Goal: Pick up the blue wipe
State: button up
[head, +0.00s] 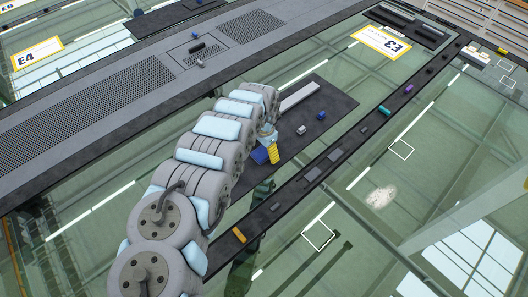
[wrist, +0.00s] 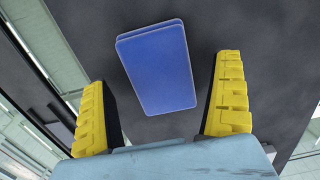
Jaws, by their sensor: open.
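The blue wipe (wrist: 158,66) is a flat, rounded rectangle, with a second blue edge showing along its top and left side. It lies on a dark grey mat (wrist: 222,25). In the head view the wipe (head: 260,155) shows in part beside my gripper (head: 270,153). In the wrist view my gripper (wrist: 164,74) is open, with one yellow finger on each side of the wipe. Clear gaps show between the wipe and both fingers, and nothing is held. The height of the fingertips above the mat cannot be told.
On the mat are a pale grey bar (head: 299,96) and two small objects, one greyish (head: 301,130) and one bluish (head: 321,115). A dark strip with several small items, including an orange block (head: 239,235), runs along the right. Glass panels surround the mat.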

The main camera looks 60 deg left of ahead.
jog(key=shift+f, duration=0.35)
jog(key=c, duration=1.1)
jog(key=shift+o, duration=0.2)
jog(key=shift+r, duration=0.1)
